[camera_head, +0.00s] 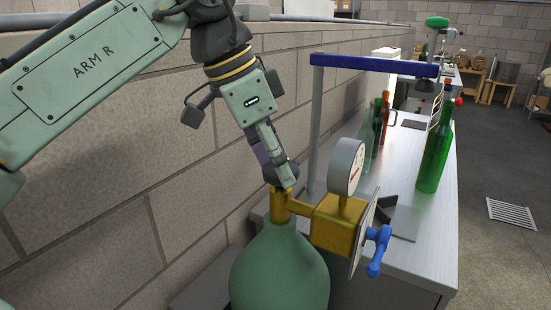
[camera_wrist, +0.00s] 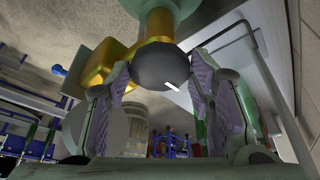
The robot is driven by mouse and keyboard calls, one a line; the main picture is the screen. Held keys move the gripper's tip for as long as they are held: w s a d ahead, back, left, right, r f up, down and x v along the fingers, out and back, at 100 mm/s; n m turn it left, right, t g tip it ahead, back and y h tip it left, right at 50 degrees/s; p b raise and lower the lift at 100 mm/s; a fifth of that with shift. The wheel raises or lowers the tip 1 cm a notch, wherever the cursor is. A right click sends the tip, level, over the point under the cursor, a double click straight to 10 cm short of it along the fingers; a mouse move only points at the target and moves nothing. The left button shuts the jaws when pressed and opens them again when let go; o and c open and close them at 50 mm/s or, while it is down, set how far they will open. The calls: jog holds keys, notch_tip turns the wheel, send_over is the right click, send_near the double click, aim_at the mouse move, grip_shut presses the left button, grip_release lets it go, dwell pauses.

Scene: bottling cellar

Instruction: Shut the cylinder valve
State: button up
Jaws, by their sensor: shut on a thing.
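The green gas cylinder (camera_head: 279,268) stands upright beside the block wall, with a brass valve body (camera_head: 280,207) on its neck. A dark round valve knob (camera_wrist: 160,66) sits on top of the brass. My gripper (camera_head: 279,176) comes down from above and is shut on this knob. In the wrist view the knob lies between the two ridged purple finger pads. In the head view the fingers partly hide it. A brass block (camera_head: 336,222) joins the valve's right side and carries a round gauge (camera_head: 347,166) and a blue handle (camera_head: 377,249).
A grey post with a blue top bar (camera_head: 375,65) rises close to the right of my gripper. A light bench (camera_head: 433,230) holds a green bottle (camera_head: 436,150) and other bottles. The block wall (camera_head: 105,150) is close on the left. Open floor (camera_head: 495,165) lies right.

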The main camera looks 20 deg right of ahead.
jog(key=shift+c, duration=0.8)
jog(key=shift+r+m+p, duration=0.15)
jog(key=shift+m+p, duration=0.15)
jog(key=shift+p, duration=0.25)
jog(key=shift+w+r+m+g+p, duration=0.1)
jog(key=shift+m+g+p, duration=0.3)
jog(key=shift+p, duration=0.5)
jog(key=shift+d+r+m+p, duration=0.1)
jog(key=shift+m+p, duration=0.8)
jog(key=shift+p, duration=0.3)
jog(key=m+p, duration=0.1)
jog(key=m+g+y+p, duration=0.1)
jog(key=m, duration=0.1)
jog(key=shift+w+f+m+g+p, duration=0.2)
jog(key=shift+m+g+p, duration=0.1)
jog(key=shift+p, duration=0.1)
jog(key=m+y, duration=0.1)
jog(key=m, duration=0.2)
jog(key=m+g+y, duration=0.1)
jog(key=m, duration=0.2)
jog(key=shift+w+d+f, duration=0.1)
jog(key=shift+d, duration=0.05)
jog(key=m+y, duration=0.1)
jog(key=m, duration=0.2)
jog(key=m+y, duration=0.1)
jog(key=m, duration=0.1)
jog(key=shift+d+m+g, duration=0.2)
jog(key=shift+m+g, duration=0.2)
